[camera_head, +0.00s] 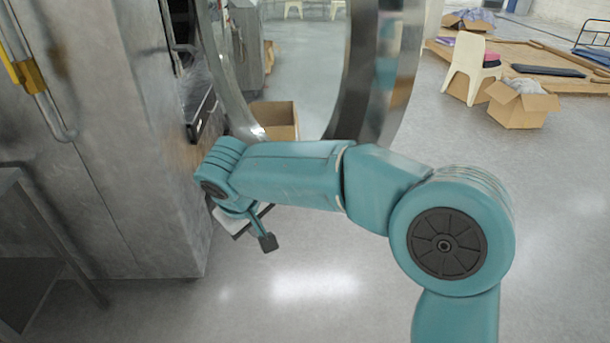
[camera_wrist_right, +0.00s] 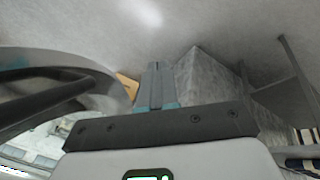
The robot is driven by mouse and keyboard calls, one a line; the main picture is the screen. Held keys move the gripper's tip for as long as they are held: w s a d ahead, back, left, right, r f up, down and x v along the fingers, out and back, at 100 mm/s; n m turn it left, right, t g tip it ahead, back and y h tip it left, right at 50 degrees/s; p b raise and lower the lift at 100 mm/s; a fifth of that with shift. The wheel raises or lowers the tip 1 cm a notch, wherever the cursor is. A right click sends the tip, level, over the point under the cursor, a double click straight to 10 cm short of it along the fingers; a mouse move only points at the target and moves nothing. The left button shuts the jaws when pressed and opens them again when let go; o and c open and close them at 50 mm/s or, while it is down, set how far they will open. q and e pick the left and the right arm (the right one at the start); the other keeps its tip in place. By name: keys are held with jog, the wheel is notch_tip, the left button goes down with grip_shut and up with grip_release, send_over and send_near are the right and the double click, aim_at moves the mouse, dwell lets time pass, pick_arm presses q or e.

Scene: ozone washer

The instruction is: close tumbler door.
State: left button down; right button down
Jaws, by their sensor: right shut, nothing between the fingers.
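The tumbler door (camera_head: 365,80) is a large round metal ring with a clear middle. It stands swung open to the right of the grey washer (camera_head: 125,130), and its top is cut off. My right arm crosses in front of the door's lower edge. My right gripper (camera_head: 267,242) points down beside the washer's front corner, below the door, partly hidden by its wrist. In the right wrist view its fingers (camera_wrist_right: 156,70) are shut and empty. The door's curved rim (camera_wrist_right: 62,62) lies to their left there, and the washer (camera_wrist_right: 208,75) to their right. My left gripper is not in view.
A yellow-handled pipe (camera_head: 30,75) runs along the washer's left side. A cardboard box (camera_head: 274,119) shows behind the door. A white chair (camera_head: 470,65) and an open box (camera_head: 520,104) stand at the back right. The floor at front right is clear.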

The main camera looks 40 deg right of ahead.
jog(key=s+d+r+m+h, duration=0.2)
jog(key=s+d+r, duration=0.15)
jog(key=r, duration=0.45)
jog(key=s+d+r+m+h, duration=0.15)
jog(key=d+r, duration=0.25)
jog(key=r, duration=0.5)
jog(key=b+x, duration=0.1)
jog(key=x, duration=0.8)
jog(key=shift+w+f+t, duration=0.25)
jog(key=shift+f+t, duration=0.05)
jog(key=shift+t, duration=0.1)
